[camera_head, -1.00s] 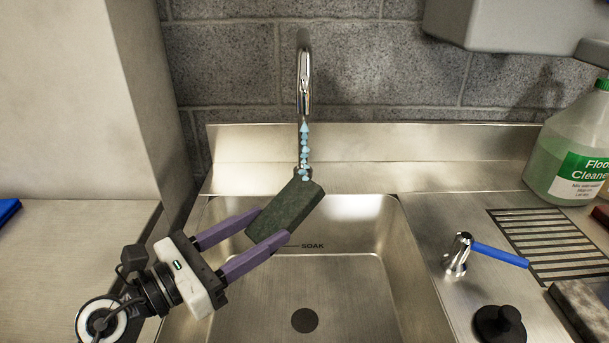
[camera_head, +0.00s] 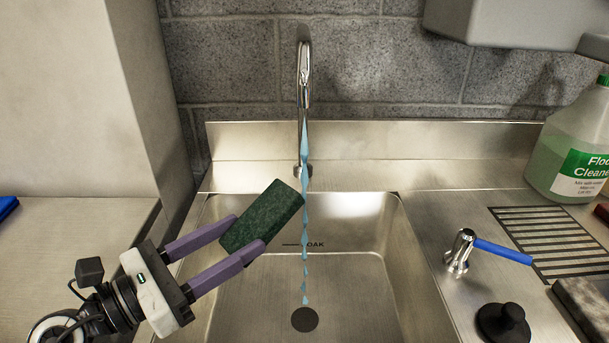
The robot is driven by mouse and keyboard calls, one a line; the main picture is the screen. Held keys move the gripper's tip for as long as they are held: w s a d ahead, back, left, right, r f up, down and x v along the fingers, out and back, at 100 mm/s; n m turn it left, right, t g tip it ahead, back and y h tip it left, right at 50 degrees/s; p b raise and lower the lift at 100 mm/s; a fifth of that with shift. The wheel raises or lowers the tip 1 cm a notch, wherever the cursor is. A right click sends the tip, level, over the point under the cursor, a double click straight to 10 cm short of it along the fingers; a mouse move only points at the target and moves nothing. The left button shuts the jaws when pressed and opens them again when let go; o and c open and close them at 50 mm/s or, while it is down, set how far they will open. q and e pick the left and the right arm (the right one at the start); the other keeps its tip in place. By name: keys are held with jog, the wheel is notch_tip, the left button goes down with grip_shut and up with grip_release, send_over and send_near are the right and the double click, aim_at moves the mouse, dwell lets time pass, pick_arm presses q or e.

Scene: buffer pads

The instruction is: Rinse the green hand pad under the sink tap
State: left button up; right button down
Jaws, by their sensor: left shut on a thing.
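The green hand pad (camera_head: 263,216) is a dark green block, tilted, above the left part of the sink basin (camera_head: 350,290). My left gripper (camera_head: 242,238), with purple fingers, is shut on the pad's lower left part. The chrome tap (camera_head: 304,85) stands at the back wall with water (camera_head: 305,215) running from it. The stream falls just to the right of the pad, at or very near its upper right corner, and reaches down to the drain (camera_head: 304,319). I cannot tell whether the pad touches the water. My right gripper is not in view.
A blue-handled lever (camera_head: 490,249) stands right of the basin, with a black stopper-like knob (camera_head: 502,322) below it. A slotted drain grille (camera_head: 555,240), a grey block (camera_head: 585,308) and a floor cleaner jug (camera_head: 570,150) are at the right.

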pick_arm(q)
jog(key=b+v, duration=0.3)
jog(key=v, duration=0.4)
jog(key=shift+r, duration=0.1)
